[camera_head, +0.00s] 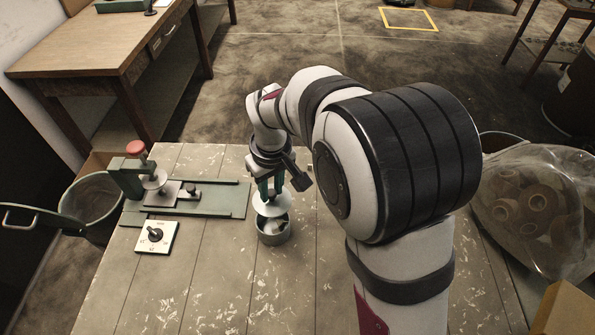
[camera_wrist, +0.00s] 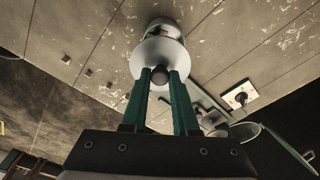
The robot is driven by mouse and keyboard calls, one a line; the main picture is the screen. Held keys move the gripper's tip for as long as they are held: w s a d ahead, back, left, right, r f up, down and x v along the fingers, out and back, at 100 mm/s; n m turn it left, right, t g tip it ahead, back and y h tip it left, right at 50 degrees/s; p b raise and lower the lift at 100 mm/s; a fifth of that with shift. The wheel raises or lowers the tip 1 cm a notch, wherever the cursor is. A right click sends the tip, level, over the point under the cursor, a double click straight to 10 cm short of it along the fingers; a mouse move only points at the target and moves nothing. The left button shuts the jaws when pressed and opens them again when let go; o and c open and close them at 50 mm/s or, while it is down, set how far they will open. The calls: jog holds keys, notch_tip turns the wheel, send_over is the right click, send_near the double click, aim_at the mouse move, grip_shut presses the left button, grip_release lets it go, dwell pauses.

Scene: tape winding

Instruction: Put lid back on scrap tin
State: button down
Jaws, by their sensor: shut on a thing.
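The scrap tin (camera_head: 273,238) is a small grey round can standing on the plank table, its mouth partly visible with dark and pale bits inside. The lid (camera_head: 274,208) is a pale disc just above the tin's mouth, covering the far part of the opening in the head view. My gripper (camera_head: 268,190) points down with its green fingers shut on the lid's knob. In the wrist view, the dark knob (camera_wrist: 159,76) sits between the fingertips, the lid (camera_wrist: 152,54) lies beyond it, and the tin (camera_wrist: 165,26) shows past the lid. I cannot tell whether lid and rim touch.
A green winding fixture (camera_head: 215,201) with a red knob (camera_head: 136,148) stands to the left. A white dial plate (camera_head: 157,237) lies in front of it. A bin (camera_head: 95,200) is off the left edge. Bagged rolls (camera_head: 530,205) are at right. The table front is clear.

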aim_at(271, 203)
jog(key=shift+s+a+f, duration=0.15)
jog(key=shift+s+a, duration=0.05)
jog(key=shift+s, duration=0.05)
jog(key=shift+f, duration=3)
jog(key=shift+f, duration=0.2)
jog(key=c, duration=0.6)
grip_release()
jog(key=shift+o, duration=0.2)
jog(key=o, duration=0.4)
jog(key=shift+o, duration=0.2)
